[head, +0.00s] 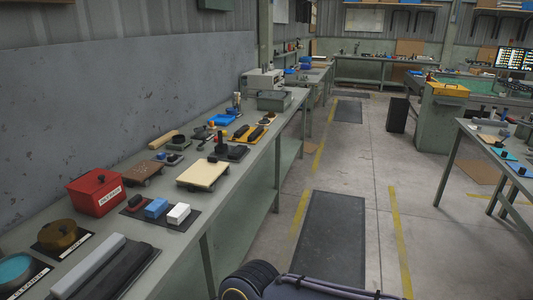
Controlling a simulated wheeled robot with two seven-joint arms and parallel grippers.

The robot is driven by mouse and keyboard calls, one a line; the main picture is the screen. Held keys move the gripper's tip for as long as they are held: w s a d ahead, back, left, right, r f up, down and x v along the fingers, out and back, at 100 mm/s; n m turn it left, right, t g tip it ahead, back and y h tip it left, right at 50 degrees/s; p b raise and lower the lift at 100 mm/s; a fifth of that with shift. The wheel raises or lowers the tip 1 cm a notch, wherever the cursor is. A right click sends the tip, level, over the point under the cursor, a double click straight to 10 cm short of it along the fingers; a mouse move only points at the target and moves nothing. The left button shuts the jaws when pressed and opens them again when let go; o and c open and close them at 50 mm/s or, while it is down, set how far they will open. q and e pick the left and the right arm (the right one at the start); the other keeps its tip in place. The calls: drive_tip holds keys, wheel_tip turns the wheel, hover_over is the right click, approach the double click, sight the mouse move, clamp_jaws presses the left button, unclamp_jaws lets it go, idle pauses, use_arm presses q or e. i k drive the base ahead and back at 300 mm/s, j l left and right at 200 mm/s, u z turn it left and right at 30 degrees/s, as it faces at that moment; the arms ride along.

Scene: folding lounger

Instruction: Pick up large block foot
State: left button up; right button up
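No thing in the head view can be clearly told as the large block foot. Small blocks lie on a dark mat on the left workbench: a dark one (136,202), a blue one (156,208) and a white one (178,214). A pale board (203,175) lies farther along the bench, with small dark pieces under its edge. A brown board (140,171) is beside it. Part of my own body shows at the bottom edge. No gripper fingers are in view.
The long workbench (215,235) runs along the left wall. A red box (95,190), a brass-coloured round container (60,236) and a grey bar (88,266) crowd its near end. The aisle with a dark floor mat (330,235) is clear. Another table (500,150) stands at right.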

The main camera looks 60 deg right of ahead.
sight(172, 158)
drive_tip(key=z, duration=1.4)
drive_tip(key=j+u, duration=0.1)
drive_tip(key=u, duration=2.15)
drive_tip(key=k+l, duration=0.1)
drive_tip(key=l, duration=0.35)
drive_tip(key=k+l+u, duration=0.15)
drive_tip(key=l, duration=0.75)
drive_tip(key=k+l+u, duration=0.1)
drive_tip(key=l, duration=0.35)
drive_tip(key=k+l, duration=0.1)
drive_tip(key=l, duration=0.35)
drive_tip(key=l+u, duration=0.15)
drive_tip(key=l, duration=0.3)
drive_tip(key=k+l, duration=0.2)
drive_tip(key=l, duration=0.2)
drive_tip(key=k+l+u, duration=0.15)
drive_tip(key=l, duration=0.3)
drive_tip(key=k+l, duration=0.1)
drive_tip(key=l, duration=0.35)
drive_tip(key=k+l+u, duration=0.15)
drive_tip(key=l, duration=0.25)
drive_tip(key=k+l, duration=0.1)
drive_tip(key=l, duration=0.3)
drive_tip(key=l+u, duration=0.15)
drive_tip(key=l, duration=0.2)
